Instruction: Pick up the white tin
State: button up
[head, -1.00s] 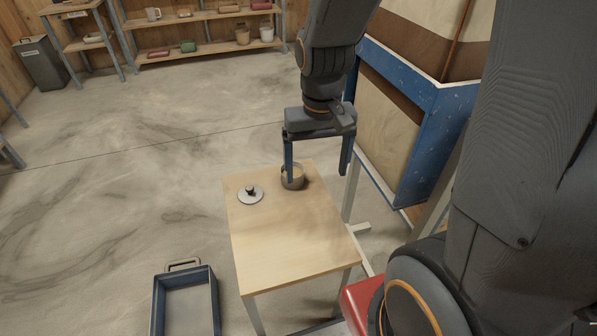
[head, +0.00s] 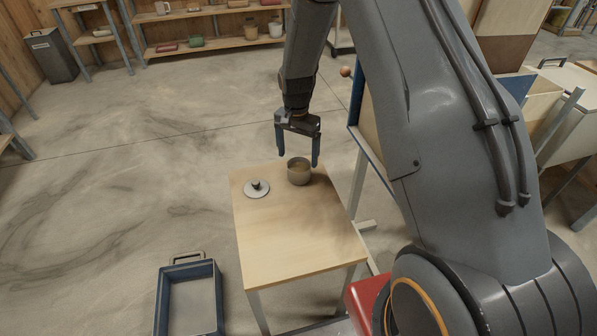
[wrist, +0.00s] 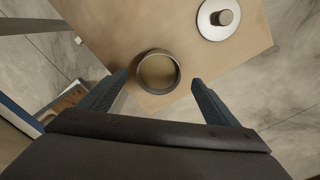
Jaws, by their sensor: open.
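A small round open tin (head: 299,178) stands upright near the far right corner of the wooden table (head: 295,245). It looks grey-brown rather than white, with something tan inside. In the wrist view the tin (wrist: 142,78) lies between and just ahead of the fingertips. My gripper (head: 298,158) is open and empty, pointing down over the tin's far side; its exact height above it is hard to judge. A pale round lid with a dark knob (head: 256,188) lies left of the tin; it also shows in the wrist view (wrist: 208,28).
A blue tray (head: 163,300) with a handle sits on the floor at lower left. A blue-framed machine stands right of the table, partly hidden by my arm. Shelves at the back hold several containers, including a whitish pot (head: 275,29).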

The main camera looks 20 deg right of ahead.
aim_at(299, 165)
jog(key=shift+w+d+f+p, duration=0.15)
jog(key=shift+f+p, duration=0.25)
jog(key=shift+f, duration=1.35)
jog(key=shift+s+d+f+p, duration=0.1)
jog(key=shift+f+p, duration=0.25)
jog(key=shift+f, duration=1.35)
jog(key=shift+c, duration=0.3)
jog(key=c, duration=1.2)
jog(key=shift+r, duration=0.15)
